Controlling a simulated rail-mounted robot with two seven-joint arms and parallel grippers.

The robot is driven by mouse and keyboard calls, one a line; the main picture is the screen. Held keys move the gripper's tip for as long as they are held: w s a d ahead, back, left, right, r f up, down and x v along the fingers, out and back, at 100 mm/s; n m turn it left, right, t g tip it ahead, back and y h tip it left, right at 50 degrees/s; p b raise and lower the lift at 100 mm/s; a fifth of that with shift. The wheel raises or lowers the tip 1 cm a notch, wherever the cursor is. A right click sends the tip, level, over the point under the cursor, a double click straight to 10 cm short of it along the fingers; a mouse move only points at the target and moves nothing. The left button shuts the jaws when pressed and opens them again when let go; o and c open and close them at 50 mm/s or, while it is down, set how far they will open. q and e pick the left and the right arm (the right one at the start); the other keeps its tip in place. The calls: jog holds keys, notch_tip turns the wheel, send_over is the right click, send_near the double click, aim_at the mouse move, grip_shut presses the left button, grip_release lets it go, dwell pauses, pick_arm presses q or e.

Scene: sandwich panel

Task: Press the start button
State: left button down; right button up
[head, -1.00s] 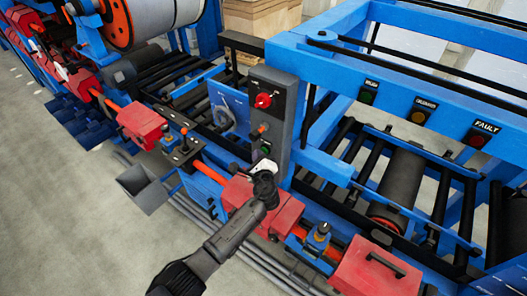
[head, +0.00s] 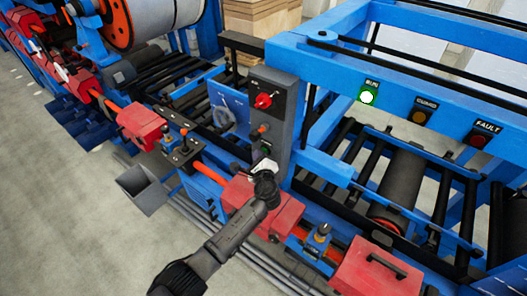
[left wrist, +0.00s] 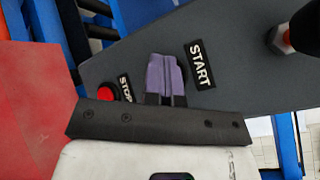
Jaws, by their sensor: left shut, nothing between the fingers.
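The grey control panel (head: 282,108) stands upright on the blue machine in the head view. My left gripper (head: 264,168) is at its lower end, shut and empty. A small green start button (head: 265,148) shows just above the gripper. In the left wrist view, my shut fingertips (left wrist: 165,75) are against or very near the panel face, beside the START label (left wrist: 199,64). The button is hidden behind them there, so contact cannot be seen. The red stop button (left wrist: 106,92) and STOP label (left wrist: 125,88) are to the left. My right gripper is not in view.
Red housings (head: 262,207) lie close under my left arm.

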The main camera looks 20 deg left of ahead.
pick_arm(q)
jog(key=shift+s, duration=0.2)
jog(key=s+p, duration=0.1)
jog(key=s, duration=0.1)
jog(key=s+a+p, duration=0.1)
jog(key=p, duration=0.1)
jog(key=s+p, duration=0.1)
jog(key=s, duration=0.1)
jog(key=shift+s+a+p, duration=0.35)
jog(key=shift+a+p, duration=0.05)
dwell(0.5)
dwell(0.4)
